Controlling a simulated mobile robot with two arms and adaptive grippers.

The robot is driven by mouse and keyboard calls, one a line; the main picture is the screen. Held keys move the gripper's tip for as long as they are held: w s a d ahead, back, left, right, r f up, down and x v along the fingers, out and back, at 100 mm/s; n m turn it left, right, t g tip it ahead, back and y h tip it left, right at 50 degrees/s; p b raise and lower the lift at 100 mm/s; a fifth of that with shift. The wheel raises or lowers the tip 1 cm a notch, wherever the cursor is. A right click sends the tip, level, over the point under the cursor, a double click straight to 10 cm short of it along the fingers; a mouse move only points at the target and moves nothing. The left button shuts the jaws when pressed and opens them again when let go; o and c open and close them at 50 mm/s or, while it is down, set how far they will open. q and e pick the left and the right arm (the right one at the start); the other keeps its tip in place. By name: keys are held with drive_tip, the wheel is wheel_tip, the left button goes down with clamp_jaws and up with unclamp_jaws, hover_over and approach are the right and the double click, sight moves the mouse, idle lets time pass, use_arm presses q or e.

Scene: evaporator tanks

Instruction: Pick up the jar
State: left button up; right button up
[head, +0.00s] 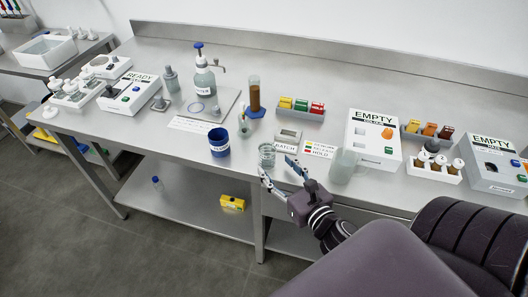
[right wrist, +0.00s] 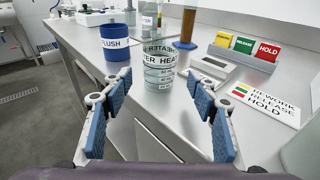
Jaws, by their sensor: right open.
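A clear glass jar (head: 267,153) stands upright near the front edge of the steel bench. In the right wrist view the jar (right wrist: 158,70) has dark lettering on a pale band, partly readable. My right gripper (head: 277,167) is open and empty, just in front of the jar. In the right wrist view its blue-padded fingers spread to either side, with the jar beyond and between the fingertips. I see no contact. My left gripper is not in view.
A blue FLUSH cup (head: 219,143) stands left of the jar. A small grey device (head: 288,135) and a RELEASE/HOLD card (head: 319,149) lie behind and right. A cloudy glass vessel (head: 343,167) stands further right. The bench front edge (head: 180,146) is close.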

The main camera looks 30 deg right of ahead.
sight(271, 162)
drive_tip(key=shift+w+p, duration=0.3)
drive_tip(key=shift+w, duration=0.7)
drive_tip(key=w, duration=0.2)
drive_tip(key=w+f+p, duration=0.1)
drive_tip(key=w, duration=0.1)
drive_tip(key=shift+d+f, duration=0.1)
drive_tip(key=shift+d, duration=0.05)
drive_tip(key=shift+s, duration=0.1)
drive_tip(key=c, duration=0.9)
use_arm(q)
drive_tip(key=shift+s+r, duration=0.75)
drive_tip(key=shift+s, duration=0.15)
use_arm(e)
drive_tip(key=c, duration=0.5)
